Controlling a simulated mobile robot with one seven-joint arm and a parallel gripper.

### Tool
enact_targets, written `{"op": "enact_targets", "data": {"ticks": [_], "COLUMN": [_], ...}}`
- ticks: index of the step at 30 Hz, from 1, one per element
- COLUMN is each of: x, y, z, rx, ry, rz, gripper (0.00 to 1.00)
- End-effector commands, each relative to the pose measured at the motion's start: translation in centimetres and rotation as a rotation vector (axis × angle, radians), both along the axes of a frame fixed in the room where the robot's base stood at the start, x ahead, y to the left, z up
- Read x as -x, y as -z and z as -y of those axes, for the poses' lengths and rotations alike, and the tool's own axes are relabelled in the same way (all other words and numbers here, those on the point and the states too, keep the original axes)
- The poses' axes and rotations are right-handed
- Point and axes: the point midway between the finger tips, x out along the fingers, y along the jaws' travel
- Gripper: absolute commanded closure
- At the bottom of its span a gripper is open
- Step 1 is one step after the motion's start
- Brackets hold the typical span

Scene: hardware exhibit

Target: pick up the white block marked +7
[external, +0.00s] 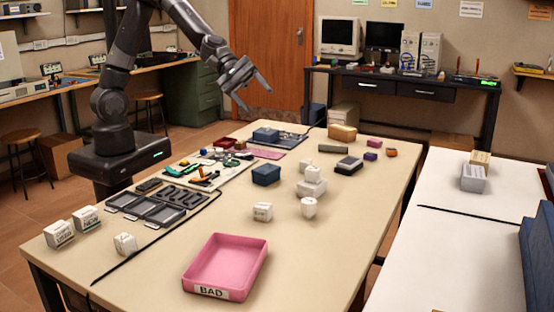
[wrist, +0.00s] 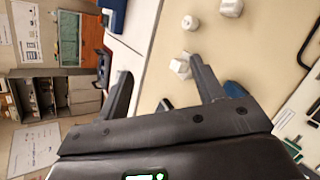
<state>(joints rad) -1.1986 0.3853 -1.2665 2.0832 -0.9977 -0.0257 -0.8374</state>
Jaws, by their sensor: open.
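My gripper (external: 257,98) is open and empty, high above the far side of the table; its two fingers also show in the wrist view (wrist: 162,84). Several white blocks are on the table, and I cannot tell which is marked +7. One white block with dark print (external: 262,212) stands mid-table behind the pink tray. A rounded white piece (external: 308,208) stands to its right, and stacked white blocks (external: 312,187) are just behind. More printed white blocks (external: 60,233) are at the front left. In the wrist view, a white block (wrist: 181,67) lies beyond the fingers.
A pink tray labelled BAD (external: 225,267) stands at the front. Dark frames (external: 157,206) and small tools lie along the left edge. A blue box (external: 266,174) is near the middle. A white side table (external: 470,235) is on the right. The front right of the table is clear.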

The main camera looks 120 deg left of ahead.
Motion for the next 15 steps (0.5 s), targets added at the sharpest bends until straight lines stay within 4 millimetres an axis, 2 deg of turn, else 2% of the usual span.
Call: {"op": "enact_targets", "data": {"ticks": [1, 6, 15], "x": [-0.7, -1.5, -0.3], "y": [-0.7, -3.7, -8.1], "z": [-2.1, -7.7, -16.1], "rx": [0.097, 0.377, 0.732], "ry": [-0.086, -0.334, -0.622], "rz": [0.008, 0.033, 0.068], "gripper": [0.38, 0.38, 0.38]}}
